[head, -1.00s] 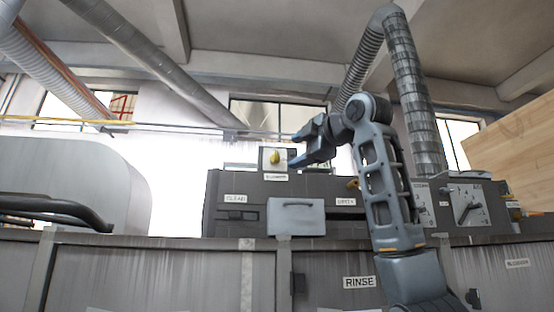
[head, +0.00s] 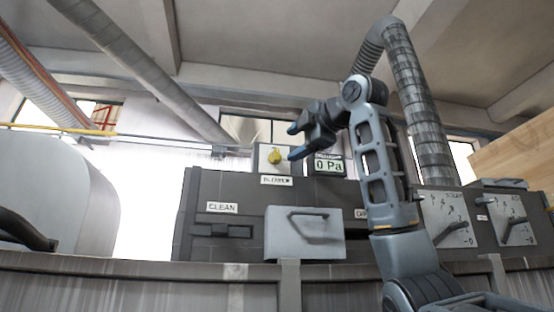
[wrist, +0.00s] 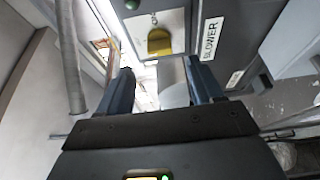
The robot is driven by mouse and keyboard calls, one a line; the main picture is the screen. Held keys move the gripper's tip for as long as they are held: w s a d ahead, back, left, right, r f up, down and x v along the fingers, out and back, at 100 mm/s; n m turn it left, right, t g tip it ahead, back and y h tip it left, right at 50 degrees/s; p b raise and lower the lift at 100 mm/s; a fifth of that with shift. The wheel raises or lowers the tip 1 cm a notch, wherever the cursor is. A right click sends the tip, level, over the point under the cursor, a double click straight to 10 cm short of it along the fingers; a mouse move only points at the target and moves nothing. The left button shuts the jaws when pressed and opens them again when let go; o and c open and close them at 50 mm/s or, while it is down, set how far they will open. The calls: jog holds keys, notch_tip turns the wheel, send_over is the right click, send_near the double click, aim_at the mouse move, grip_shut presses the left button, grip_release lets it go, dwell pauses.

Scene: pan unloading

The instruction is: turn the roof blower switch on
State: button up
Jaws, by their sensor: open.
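The blower switch is a yellow knob (head: 275,157) on a pale plate (head: 264,163) above a label reading BLOWER (head: 276,181). The yellow knob also shows in the wrist view (wrist: 159,42), beyond my fingertips and roughly between them. My gripper (head: 292,141) is open and empty, just right of the knob in the head view. Its two blue-grey fingers show in the wrist view (wrist: 160,85), apart from each other, and the knob appears clear of both.
A display reading 0 Pa (head: 329,166) stands right of the switch. Below are a grey box with a handle (head: 305,234) and a CLEAN label (head: 222,207). Lever dials (head: 444,218) are at the right. A large duct (head: 415,100) rises behind my arm.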

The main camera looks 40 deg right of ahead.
aim_at(279, 154)
jog(key=p+x, duration=0.2)
jog(key=x, duration=0.5)
jog(key=shift+w, duration=0.25)
jog(key=shift+c, duration=0.2)
jog(key=c, duration=1)
